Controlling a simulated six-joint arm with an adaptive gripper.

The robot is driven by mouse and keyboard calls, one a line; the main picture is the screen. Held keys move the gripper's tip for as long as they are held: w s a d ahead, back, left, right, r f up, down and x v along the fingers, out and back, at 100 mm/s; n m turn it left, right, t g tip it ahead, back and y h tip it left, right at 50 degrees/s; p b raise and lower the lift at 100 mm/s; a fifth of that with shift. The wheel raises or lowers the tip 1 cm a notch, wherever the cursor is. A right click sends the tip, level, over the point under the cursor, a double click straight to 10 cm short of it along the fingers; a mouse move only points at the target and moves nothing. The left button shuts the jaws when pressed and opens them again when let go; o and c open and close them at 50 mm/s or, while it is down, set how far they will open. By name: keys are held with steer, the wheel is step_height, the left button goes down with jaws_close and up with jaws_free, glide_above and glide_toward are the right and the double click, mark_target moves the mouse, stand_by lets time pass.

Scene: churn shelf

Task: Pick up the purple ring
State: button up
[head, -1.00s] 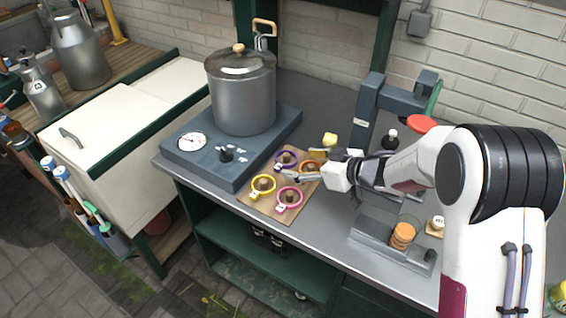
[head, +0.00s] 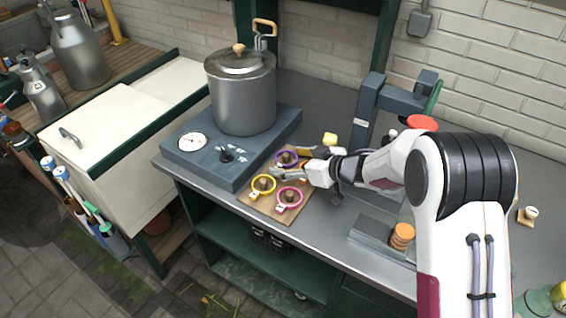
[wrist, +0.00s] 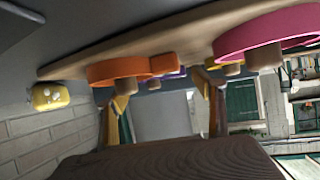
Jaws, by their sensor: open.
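The purple ring (head: 284,158) lies around a wooden peg on the wooden board (head: 248,209), at the board's back corner near the hotplate. In the wrist view only a sliver of the purple ring (wrist: 172,73) shows behind the orange ring (wrist: 132,69). My gripper (head: 274,174) is open and empty, low over the board, close in front of the purple ring. Its fingers (wrist: 160,104) show apart in the wrist view. In the head view my gripper hides most of the orange ring (head: 304,165).
A yellow ring (head: 263,186) and a pink ring (head: 290,198) sit around pegs on the board's front part. A large pot (head: 243,95) stands on the hotplate (head: 190,165) behind left. A yellow block (head: 330,139) and a dark stand (head: 366,110) are to the right.

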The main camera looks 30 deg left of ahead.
steer(key=c, duration=0.5)
steer(key=shift+c, duration=0.2)
steer(key=shift+r, duration=0.1)
steer(key=shift+s+r, duration=0.25)
steer(key=shift+s, duration=0.05)
step_height(320, 180, up, 6)
steer(key=shift+f, duration=0.1)
steer(key=shift+s+r, duration=0.3)
steer(key=shift+r, duration=0.05)
steer(key=s, duration=1.8)
steer(key=shift+s, duration=0.4)
steer(key=shift+f, duration=0.1)
